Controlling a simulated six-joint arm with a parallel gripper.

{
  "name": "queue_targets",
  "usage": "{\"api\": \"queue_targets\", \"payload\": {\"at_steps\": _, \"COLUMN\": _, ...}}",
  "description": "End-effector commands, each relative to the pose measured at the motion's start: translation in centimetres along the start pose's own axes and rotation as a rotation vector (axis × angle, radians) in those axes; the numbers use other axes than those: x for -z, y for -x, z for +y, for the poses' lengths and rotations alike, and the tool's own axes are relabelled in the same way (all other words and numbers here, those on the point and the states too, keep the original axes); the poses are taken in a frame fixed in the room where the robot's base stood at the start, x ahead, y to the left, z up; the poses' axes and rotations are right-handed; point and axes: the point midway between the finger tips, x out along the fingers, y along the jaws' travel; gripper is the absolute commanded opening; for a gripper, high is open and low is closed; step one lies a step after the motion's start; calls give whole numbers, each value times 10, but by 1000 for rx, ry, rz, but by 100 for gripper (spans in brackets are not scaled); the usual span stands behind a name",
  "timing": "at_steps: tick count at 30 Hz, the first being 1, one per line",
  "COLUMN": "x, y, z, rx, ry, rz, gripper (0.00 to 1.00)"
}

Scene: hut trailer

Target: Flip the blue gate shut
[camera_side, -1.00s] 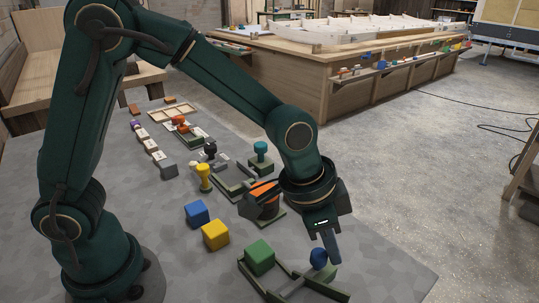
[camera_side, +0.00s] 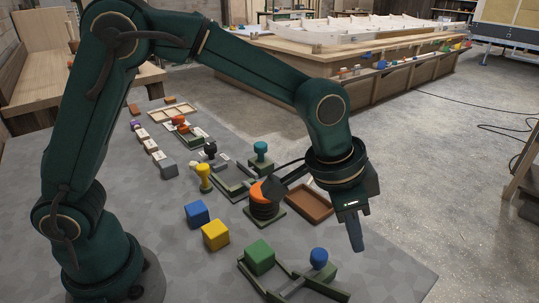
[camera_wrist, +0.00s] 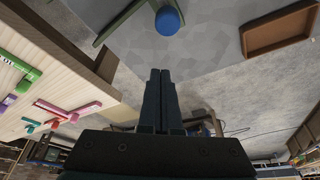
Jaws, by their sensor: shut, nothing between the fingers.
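The blue knob (camera_side: 319,257) of the gate stands upright at the right end of a low dark green frame (camera_side: 252,279) on the near part of the grey table. A green cube (camera_side: 260,257) sits at the left of this frame. I cannot tell how far the gate is swung. My gripper (camera_side: 358,246) points down, shut and empty, above and to the right of the knob, apart from it. In the wrist view the shut fingers (camera_wrist: 160,74) are below the blue knob (camera_wrist: 168,20) in the picture, with clear space between.
A blue cube (camera_side: 197,214) and a yellow cube (camera_side: 216,235) lie left of the frame. An orange and dark stack (camera_side: 264,201) and an empty brown tray (camera_side: 310,203) stand behind it. A yellow peg (camera_side: 204,178) is further back. The table's right front corner is bare.

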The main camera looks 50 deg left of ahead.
Motion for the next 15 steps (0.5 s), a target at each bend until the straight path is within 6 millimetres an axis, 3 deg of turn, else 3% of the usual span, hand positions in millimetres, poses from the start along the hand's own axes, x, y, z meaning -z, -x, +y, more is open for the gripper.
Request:
{"api": "queue_targets", "payload": {"at_steps": 7, "x": 2, "y": 47, "z": -1, "rx": 3, "ry": 0, "rz": 7, "gripper": 0}}
{"api": "queue_targets", "payload": {"at_steps": 15, "x": 1, "y": 69, "z": -1, "rx": 2, "ry": 0, "rz": 3, "gripper": 0}}
